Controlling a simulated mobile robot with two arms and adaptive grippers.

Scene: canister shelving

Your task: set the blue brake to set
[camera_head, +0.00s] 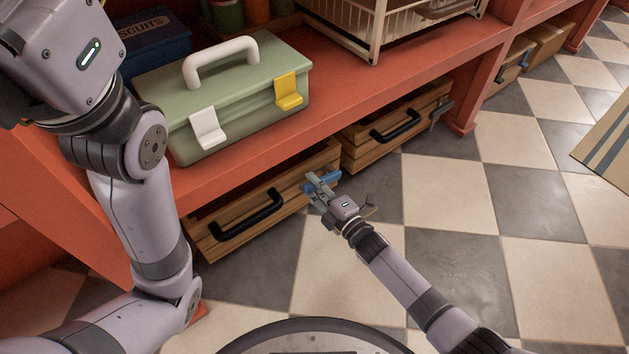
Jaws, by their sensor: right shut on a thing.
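The blue brake (333,178) is a small blue lever at the right front corner of a low wooden crate (207,249). The crate stands under the red shelf and has a black handle on its front. My right gripper (321,188) is at the brake, with its fingers shut on it and covering part of it. The brake's exact angle is hard to tell. My left arm crosses the left side of the view; its gripper is out of the picture.
A green toolbox (240,122) with white and yellow latches stands on the red shelf (345,92), above the crate. A second wooden crate (385,143) stands to the right. A wire basket (372,30) is further back. The checkered floor at right is mostly clear.

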